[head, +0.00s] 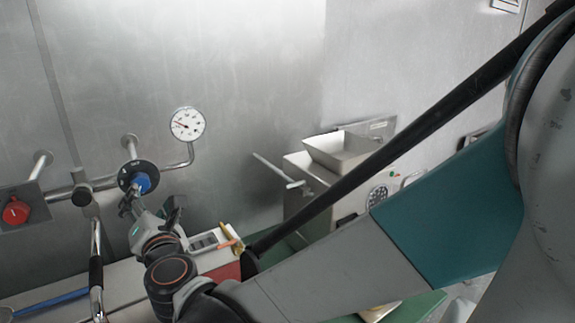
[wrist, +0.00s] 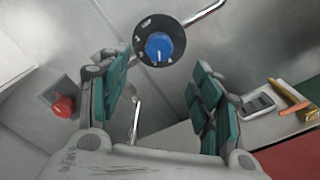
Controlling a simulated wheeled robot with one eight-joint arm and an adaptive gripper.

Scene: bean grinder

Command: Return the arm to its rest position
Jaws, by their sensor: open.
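My gripper (head: 155,209) is at the end of my arm, at the left of the head view, just below and in front of a black dial with a blue knob (head: 141,183). In the wrist view my gripper (wrist: 163,100) has its two teal-padded fingers spread wide apart with nothing between them. The blue knob (wrist: 159,47) shows above and between the fingertips, on its black dial. My arm stretches from the right side of the head view down to the lower left.
A red knob (head: 16,211) is on a panel at left. A pressure gauge (head: 187,124) is on the pipe. A grinder with a square hopper (head: 338,150) stands behind my arm. A metal wall closes the back.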

